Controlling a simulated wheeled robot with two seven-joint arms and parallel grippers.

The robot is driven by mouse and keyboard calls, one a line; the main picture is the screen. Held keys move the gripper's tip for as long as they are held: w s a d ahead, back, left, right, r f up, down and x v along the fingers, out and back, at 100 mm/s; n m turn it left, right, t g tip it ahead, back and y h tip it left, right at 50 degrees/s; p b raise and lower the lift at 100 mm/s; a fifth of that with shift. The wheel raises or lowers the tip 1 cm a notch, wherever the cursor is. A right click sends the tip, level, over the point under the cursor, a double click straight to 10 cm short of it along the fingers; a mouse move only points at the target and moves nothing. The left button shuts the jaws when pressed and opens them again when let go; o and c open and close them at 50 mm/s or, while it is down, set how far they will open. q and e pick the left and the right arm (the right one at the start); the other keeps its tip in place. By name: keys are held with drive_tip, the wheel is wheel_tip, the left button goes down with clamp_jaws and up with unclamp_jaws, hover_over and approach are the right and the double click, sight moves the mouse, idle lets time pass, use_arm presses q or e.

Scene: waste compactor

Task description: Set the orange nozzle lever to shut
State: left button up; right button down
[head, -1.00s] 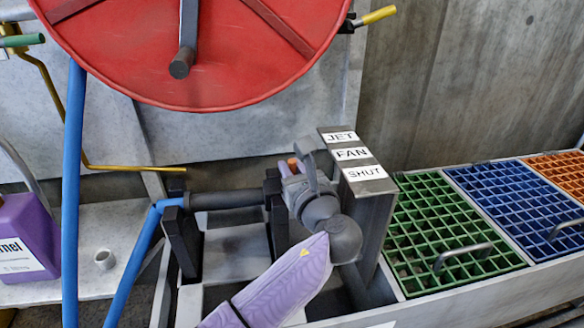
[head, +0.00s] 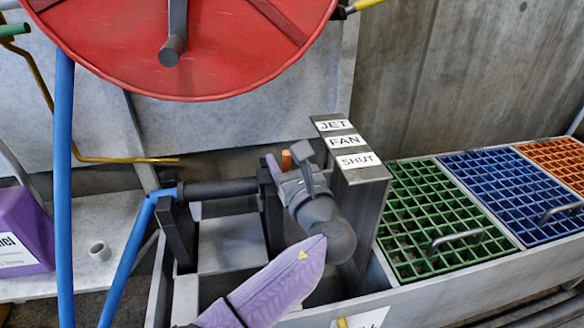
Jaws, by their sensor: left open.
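The orange nozzle lever (head: 286,160) shows as a short upright stub near the front end of the dark nozzle (head: 228,187). The nozzle lies across black supports, and a blue hose joins its left end. My left gripper (head: 289,166) is open at the lever, with a finger visible on either side of it. I cannot tell whether a finger touches the lever; its lower part is hidden by the gripper. The label post (head: 362,174) right of the gripper reads JET, FAN and SHUT, with SHUT nearest me. My right gripper is not in view.
A red hose reel (head: 200,60) hangs above. Green (head: 425,215), blue (head: 515,190) and orange (head: 560,160) grates lie at the right. A purple container (head: 20,230) stands at far left. The label post stands close to my left gripper.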

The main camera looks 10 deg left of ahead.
use_arm(q)
drive_tip(key=shift+s+d+r+p, duration=0.1)
drive_tip(key=shift+s+d+p, duration=0.25)
drive_tip(key=shift+s+p, duration=0.25)
drive_tip(key=shift+s+d+r+p, duration=0.1)
drive_tip(key=shift+s+d+p, duration=0.3)
drive_tip(key=shift+s, duration=0.25)
drive_tip(key=p+v, duration=0.3)
drive_tip(key=v, duration=0.4)
drive_tip(key=shift+f, duration=0.35)
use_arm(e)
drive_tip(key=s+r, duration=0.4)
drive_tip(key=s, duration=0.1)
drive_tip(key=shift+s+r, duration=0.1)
